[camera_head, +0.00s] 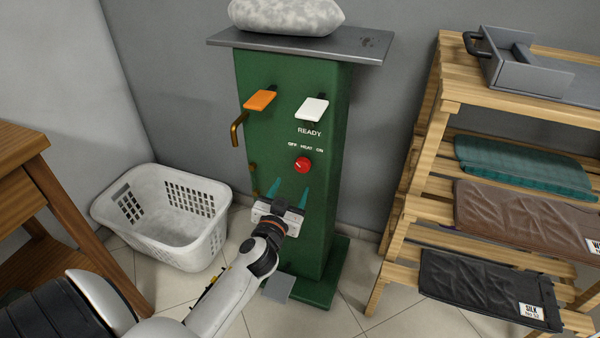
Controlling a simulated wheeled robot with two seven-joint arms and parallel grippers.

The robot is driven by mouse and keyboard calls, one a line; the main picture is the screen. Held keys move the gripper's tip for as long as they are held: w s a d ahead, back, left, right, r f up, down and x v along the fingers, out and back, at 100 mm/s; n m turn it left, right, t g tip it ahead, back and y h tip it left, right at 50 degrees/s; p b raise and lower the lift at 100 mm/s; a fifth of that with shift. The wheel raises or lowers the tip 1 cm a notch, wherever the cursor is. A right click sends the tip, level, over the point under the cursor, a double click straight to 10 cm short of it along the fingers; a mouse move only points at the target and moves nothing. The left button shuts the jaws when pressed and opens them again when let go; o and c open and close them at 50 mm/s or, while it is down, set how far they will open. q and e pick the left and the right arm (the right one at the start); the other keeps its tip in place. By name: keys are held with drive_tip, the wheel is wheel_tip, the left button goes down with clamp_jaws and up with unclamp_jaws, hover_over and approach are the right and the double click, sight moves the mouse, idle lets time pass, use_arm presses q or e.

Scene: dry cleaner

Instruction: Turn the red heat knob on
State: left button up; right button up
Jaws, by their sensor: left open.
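The red heat knob (303,165) sits on the front of the green machine (300,85), under the words "OFF HEAT ON". A pale pointer mark on the knob seems to aim up and left, toward the "OFF" side. My left gripper (289,187) is open and empty, with its two teal fingers pointing up at the machine front. The fingertips are just below the knob, and I cannot tell how far they stand from the panel. Nothing is between the fingers. My right gripper is not in view.
Above the knob are an orange lever (260,100) and a white lever (312,108). A brass handle (238,128) juts from the left side. A white basket (165,215) stands left on the floor, and a wooden rack (420,180) with folded cloths stands right.

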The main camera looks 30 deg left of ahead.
sight(301, 167)
use_arm(q)
drive_tip(key=x, duration=0.8)
drive_tip(key=shift+w+a+f, duration=0.1)
drive_tip(key=shift+w, duration=0.15)
drive_tip(key=c, duration=1)
drive_tip(key=shift+b, duration=0.3)
